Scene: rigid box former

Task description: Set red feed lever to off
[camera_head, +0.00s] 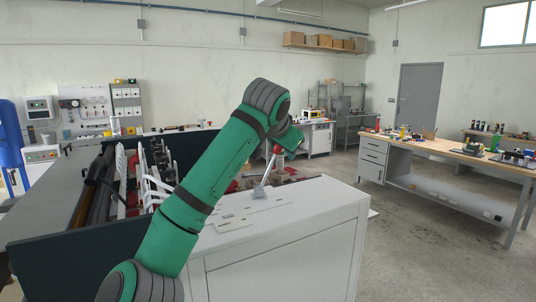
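The red feed lever shows as a red knob (277,149) on a slanted metal rod (268,170). The rod rises from a small grey base (259,193) on top of the light grey machine cabinet (290,207) and leans up to the right. My green arm reaches up from the lower left and bends over near the lever. Its wrist end (293,138) is just above and right of the knob in the picture. My gripper's fingers cannot be made out there. I cannot tell whether they touch the knob.
The box former's dark side panel (95,262) and white guides (160,175) lie left of and behind my arm. A flat plate with markings (232,225) lies on the cabinet top left of the lever. A wooden workbench (455,153) stands at the right. Open floor lies between it and the cabinet.

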